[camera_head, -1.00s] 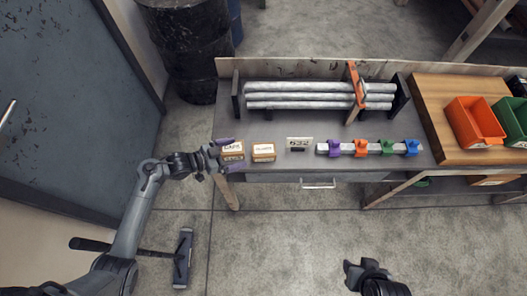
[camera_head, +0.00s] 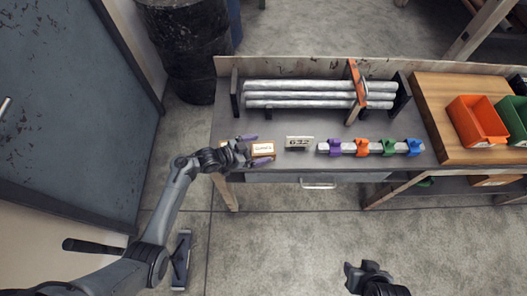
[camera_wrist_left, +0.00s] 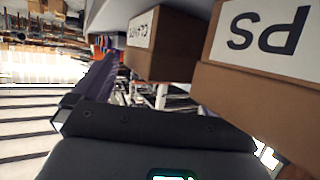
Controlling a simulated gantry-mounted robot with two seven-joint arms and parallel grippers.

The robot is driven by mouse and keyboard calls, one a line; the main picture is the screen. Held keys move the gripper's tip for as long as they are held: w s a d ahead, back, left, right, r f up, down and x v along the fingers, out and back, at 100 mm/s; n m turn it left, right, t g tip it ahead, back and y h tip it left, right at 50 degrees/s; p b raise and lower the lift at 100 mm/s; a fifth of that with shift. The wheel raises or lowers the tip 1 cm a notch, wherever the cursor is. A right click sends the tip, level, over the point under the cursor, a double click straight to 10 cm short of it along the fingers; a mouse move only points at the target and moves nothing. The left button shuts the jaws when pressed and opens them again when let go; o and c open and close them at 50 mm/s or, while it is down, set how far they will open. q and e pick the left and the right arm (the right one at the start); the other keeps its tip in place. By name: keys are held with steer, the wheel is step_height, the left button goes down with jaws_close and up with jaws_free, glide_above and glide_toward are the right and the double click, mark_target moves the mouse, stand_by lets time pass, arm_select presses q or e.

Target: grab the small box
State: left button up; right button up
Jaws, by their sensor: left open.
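Two small brown boxes with white labels sit at the left front of the grey bench. The other box is mostly hidden under that gripper in the head view. In the left wrist view, one labelled box (camera_wrist_left: 165,45) is at the upper middle and the other box (camera_wrist_left: 245,95) fills the right side. My left gripper (camera_head: 254,150) is open, its purple-tipped fingers at the near box's left end; contact is unclear. My right gripper (camera_head: 352,276) is low in the head view, away from the boxes.
Farther right is a bar (camera_head: 345,149) with coloured clamps. Pipes (camera_head: 300,94) lie in a rack behind. An orange bin (camera_head: 477,121) sits on a wooden board at the right. The bench front edge is close to the boxes.

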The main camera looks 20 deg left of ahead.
arm_select(q)
steer(key=shift+c, duration=0.2)
steer(key=c, duration=1.4)
steer(key=shift+o, duration=0.2)
